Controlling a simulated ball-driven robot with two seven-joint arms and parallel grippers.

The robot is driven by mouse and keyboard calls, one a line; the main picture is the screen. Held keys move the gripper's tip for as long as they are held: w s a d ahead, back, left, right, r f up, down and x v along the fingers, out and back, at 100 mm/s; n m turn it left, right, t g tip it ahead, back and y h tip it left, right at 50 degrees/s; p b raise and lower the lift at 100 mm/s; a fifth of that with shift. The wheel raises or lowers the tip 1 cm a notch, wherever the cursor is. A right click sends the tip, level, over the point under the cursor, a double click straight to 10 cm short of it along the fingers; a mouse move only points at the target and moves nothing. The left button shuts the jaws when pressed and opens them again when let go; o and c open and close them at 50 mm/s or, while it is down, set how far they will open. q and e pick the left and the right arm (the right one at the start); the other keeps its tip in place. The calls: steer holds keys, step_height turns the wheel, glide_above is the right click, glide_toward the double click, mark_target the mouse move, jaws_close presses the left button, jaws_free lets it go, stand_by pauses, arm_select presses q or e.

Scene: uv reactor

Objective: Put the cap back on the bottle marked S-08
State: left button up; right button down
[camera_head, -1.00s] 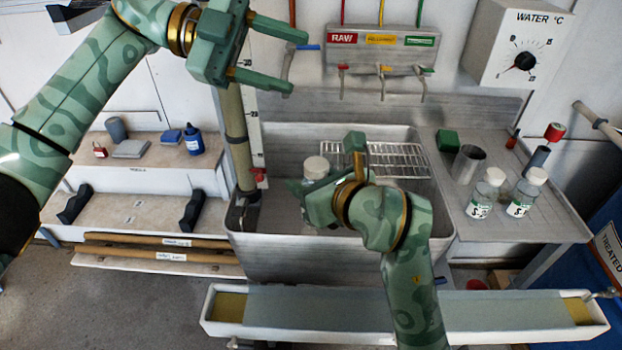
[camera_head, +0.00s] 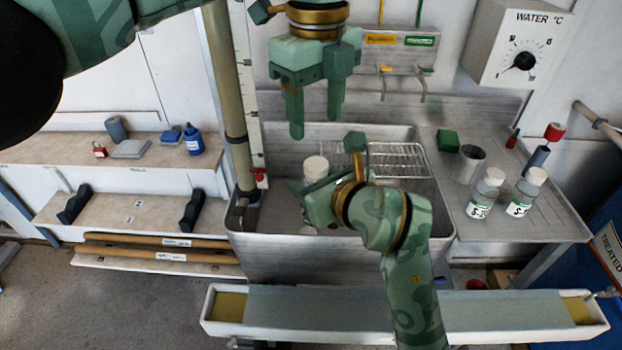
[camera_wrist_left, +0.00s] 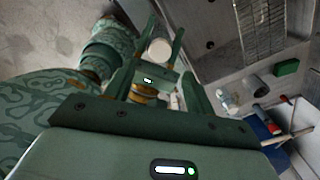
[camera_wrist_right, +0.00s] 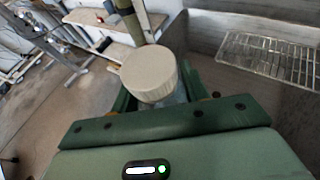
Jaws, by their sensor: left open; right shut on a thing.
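My right gripper (camera_head: 325,195) is shut on a clear bottle (camera_head: 310,182) over the sink. A round cream cap (camera_head: 316,167) sits at the top of this bottle; whether it is fully seated I cannot tell. It also shows in the right wrist view (camera_wrist_right: 150,73) and, between my left fingers, in the left wrist view (camera_wrist_left: 159,51). The held bottle's label is hidden. My left gripper (camera_head: 316,125) is open and empty, fingers pointing down, above the cap and apart from it. Two cream-capped bottles (camera_head: 485,195) (camera_head: 524,193) stand on the drainboard; their labels begin with S, digits unclear.
The sink (camera_head: 275,255) has a wire rack (camera_head: 400,160) at its back. The drainboard (camera_head: 470,235) also holds a metal cup (camera_head: 468,164) and a green block (camera_head: 447,140). Taps (camera_head: 420,85) hang behind the sink. A long trough (camera_head: 270,310) lies in front.

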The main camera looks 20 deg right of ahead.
mark_target(316, 163)
arm_select(q)
steer(key=shift+f, duration=4)
steer(key=shift+c, duration=0.2)
steer(key=c, duration=1)
steer(key=m, duration=0.6)
steer(key=o, duration=1.1)
steer(key=shift+c, duration=0.2)
